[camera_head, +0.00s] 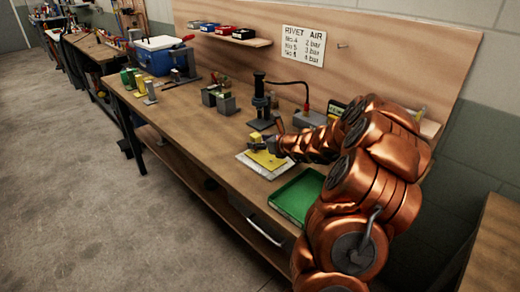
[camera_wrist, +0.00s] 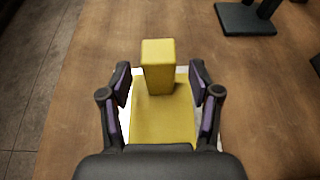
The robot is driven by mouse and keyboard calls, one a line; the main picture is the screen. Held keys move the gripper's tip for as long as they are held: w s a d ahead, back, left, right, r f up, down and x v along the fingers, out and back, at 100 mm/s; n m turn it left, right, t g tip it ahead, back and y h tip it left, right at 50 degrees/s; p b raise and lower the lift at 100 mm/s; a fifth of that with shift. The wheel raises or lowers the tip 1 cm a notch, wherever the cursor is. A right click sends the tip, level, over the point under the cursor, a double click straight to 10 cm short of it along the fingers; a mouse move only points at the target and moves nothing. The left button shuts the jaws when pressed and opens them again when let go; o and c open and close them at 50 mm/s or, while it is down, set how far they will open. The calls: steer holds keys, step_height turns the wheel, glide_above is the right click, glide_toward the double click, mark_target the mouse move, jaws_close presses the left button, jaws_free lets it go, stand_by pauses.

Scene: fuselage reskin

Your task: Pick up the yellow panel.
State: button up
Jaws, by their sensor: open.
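The yellow panel (camera_head: 264,161) lies flat on a white sheet (camera_head: 250,166) on the workbench. In the wrist view the panel (camera_wrist: 160,122) spreads below my gripper, with a yellow upright block (camera_wrist: 158,66) at its far end. I cannot tell whether the block is part of the panel. My gripper (camera_wrist: 162,84) is open and empty, its two purple-padded fingers on either side of the panel and the block's near face. In the head view my gripper (camera_head: 274,145) is just above the panel. My gripper's body hides the panel's near end.
A green tray (camera_head: 297,196) stands on the workbench (camera_head: 190,108) near its front edge. A black stand (camera_head: 261,104) is behind the panel, and grey blocks (camera_head: 219,99) stand to the left. A blue cooler (camera_head: 160,56) is farther left. Bare wood lies left of the sheet.

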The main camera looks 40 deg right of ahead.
steer(key=shift+x, duration=0.75)
jaws_close()
